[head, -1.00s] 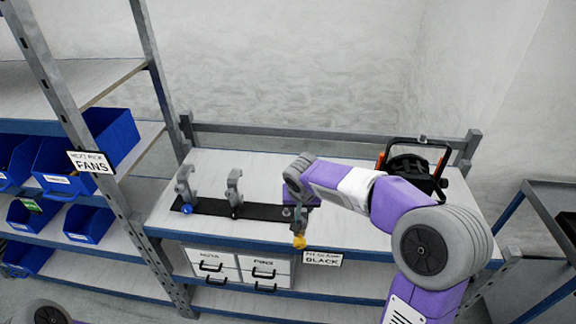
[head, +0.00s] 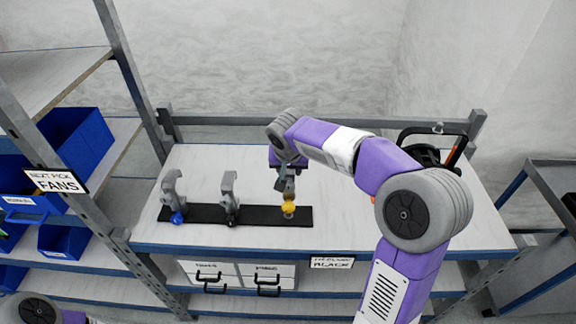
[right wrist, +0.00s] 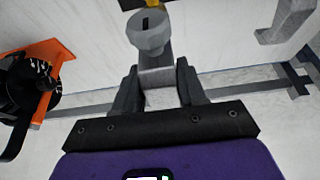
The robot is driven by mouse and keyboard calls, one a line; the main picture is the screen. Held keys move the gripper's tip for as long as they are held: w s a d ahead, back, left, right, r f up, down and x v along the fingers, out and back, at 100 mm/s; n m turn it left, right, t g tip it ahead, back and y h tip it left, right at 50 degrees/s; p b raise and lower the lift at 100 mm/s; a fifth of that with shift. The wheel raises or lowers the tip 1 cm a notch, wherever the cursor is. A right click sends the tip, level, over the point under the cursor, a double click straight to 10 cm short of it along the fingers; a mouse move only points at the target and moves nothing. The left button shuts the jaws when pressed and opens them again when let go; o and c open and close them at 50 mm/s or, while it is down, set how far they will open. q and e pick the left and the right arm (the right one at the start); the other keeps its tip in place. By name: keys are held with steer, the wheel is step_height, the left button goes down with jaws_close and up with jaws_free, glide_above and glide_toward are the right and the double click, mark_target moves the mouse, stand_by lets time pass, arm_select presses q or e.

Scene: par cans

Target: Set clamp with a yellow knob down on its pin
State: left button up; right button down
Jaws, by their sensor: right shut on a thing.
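The clamp with the yellow knob (head: 289,207) is in my right gripper (head: 285,184), over the right end of a black strip (head: 260,216) on the workbench. A small grey piece shows just below the knob; I cannot tell whether it is the pin or part of the clamp, or whether the clamp touches the strip. In the right wrist view the gripper fingers (right wrist: 158,88) close on the grey clamp body (right wrist: 158,78). A bit of yellow knob (right wrist: 152,2) shows at the top edge. My left gripper is not in view.
A grey clamp with a blue knob (head: 177,218) and one with a dark knob (head: 231,220) stand on the strip to the left. An orange-and-black device (head: 450,150) is at the back right. Blue bins (head: 78,140) fill the left shelf. The bench middle is clear.

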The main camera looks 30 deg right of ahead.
mark_target(288, 185)
steer(key=shift+w+f+b, duration=0.1)
steer(key=shift+f+b, duration=0.2)
steer(key=shift+f, duration=0.25)
steer(key=shift+f+b, duration=1.55)
steer(key=shift+f, duration=0.35)
steer(key=shift+s+a+b, duration=0.3)
steer(key=shift+s+b, duration=0.1)
steer(key=shift+s, duration=0.05)
steer(key=shift+f+b, duration=1.4)
steer(key=shift+f, duration=0.05)
steer(key=shift+c, duration=0.4)
jaws_free()
steer(key=shift+r, duration=0.1)
steer(key=shift+p+v, duration=3)
steer(key=shift+v, duration=2.45)
